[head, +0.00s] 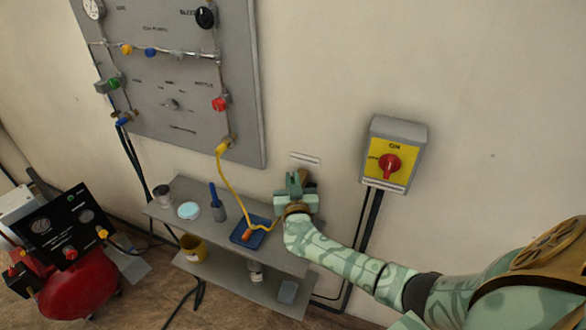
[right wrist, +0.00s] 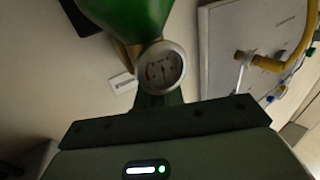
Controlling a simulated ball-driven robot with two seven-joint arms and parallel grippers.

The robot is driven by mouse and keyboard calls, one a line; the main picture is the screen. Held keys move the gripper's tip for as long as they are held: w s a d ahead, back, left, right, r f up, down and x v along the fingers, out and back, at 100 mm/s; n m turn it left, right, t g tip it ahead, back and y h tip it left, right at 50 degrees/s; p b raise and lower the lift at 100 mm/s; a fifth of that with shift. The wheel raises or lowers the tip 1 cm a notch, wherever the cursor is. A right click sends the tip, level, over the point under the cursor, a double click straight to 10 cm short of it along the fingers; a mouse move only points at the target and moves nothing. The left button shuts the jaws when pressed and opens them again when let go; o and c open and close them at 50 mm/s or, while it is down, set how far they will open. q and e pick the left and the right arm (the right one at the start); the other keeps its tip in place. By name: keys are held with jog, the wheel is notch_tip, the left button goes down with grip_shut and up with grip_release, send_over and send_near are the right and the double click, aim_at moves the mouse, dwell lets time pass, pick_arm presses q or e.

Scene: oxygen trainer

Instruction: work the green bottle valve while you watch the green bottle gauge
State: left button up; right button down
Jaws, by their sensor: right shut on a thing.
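My right gripper (head: 297,188) is at the wall, just above the right end of the grey shelf, and hides most of what it holds. In the right wrist view the green bottle (right wrist: 125,15) shows at the top, cut off by the frame edge. The green bottle gauge (right wrist: 163,68), a round pale dial with a metal rim, faces the camera just past my fingers; its reading is too small to tell. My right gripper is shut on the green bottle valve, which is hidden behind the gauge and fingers. My left gripper is not in view.
A yellow switch box (head: 392,162) with a red knob is on the wall right of my gripper. The grey valve panel (head: 185,125) is up left. A yellow hose (head: 232,187) hangs to a blue tray (head: 246,239) on the shelf (head: 225,258). A red compressor (head: 80,290) stands left.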

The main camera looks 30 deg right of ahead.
jog(key=m+g+h+p, duration=0.1)
jog(key=m+g+h, duration=0.1)
jog(key=h, duration=0.1)
jog(key=shift+s+m, duration=0.1)
jog(key=shift+m, duration=0.2)
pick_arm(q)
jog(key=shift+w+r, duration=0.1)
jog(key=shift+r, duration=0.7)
pick_arm(e)
jog(key=shift+s+d+f+m+g+h, duration=0.1)
jog(key=shift+d+m+g+h, duration=0.1)
jog(key=shift+m+g+h, duration=1.05)
jog(key=shift+g+h, duration=0.35)
jog(key=c, duration=1.5)
grip_release()
